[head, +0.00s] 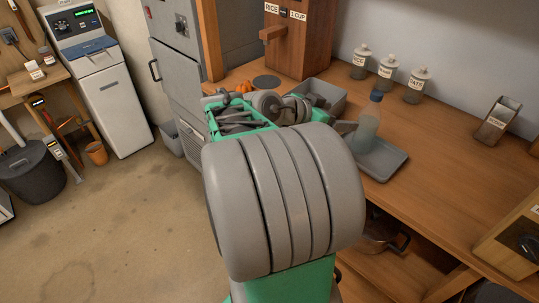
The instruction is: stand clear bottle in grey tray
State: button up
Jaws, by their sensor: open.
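The clear bottle (367,124), pale and see-through with a blue cap, stands about upright at the left part of the grey tray (392,163) on the wooden counter. Its base appears to be inside the tray, but contact with the tray floor is hard to make out. My gripper (345,127) is at the left side of the bottle, mostly hidden behind my arm. It is open; whether a finger touches the bottle cannot be told.
A grey open bin (322,94) sits behind my gripper. Several labelled jars (387,70) line the wall, with a wooden rice dispenser (300,38) to their left. A small scoop-like container (497,121) stands at right. The counter right of the tray is clear.

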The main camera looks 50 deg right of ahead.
jog(key=w+a+f+n+t+y, duration=0.3)
jog(key=w+a+f+n+t, duration=0.25)
jog(key=w+a, duration=0.45)
jog(key=w+a+f+n+t+y, duration=0.1)
jog(key=w+a+f+n+y, duration=0.2)
jog(key=a, duration=0.5)
jog(key=w+a+f+n+t+y, duration=0.1)
jog(key=w+a+n+t+y, duration=0.1)
jog(key=w+a+n, duration=0.5)
jog(key=s+a+f+n+y, duration=0.1)
jog(key=s+a+n+y, duration=0.1)
jog(key=a, duration=0.7)
jog(key=s+a+f+n+g+y, duration=0.1)
jog(key=s+a+n+y, duration=0.1)
jog(key=a, duration=0.7)
jog(key=shift+s+a+f+n, duration=0.2)
jog(key=shift+s+f+n, duration=0.05)
jog(key=shift+s+n, duration=0.75)
jog(key=shift+w, duration=0.1)
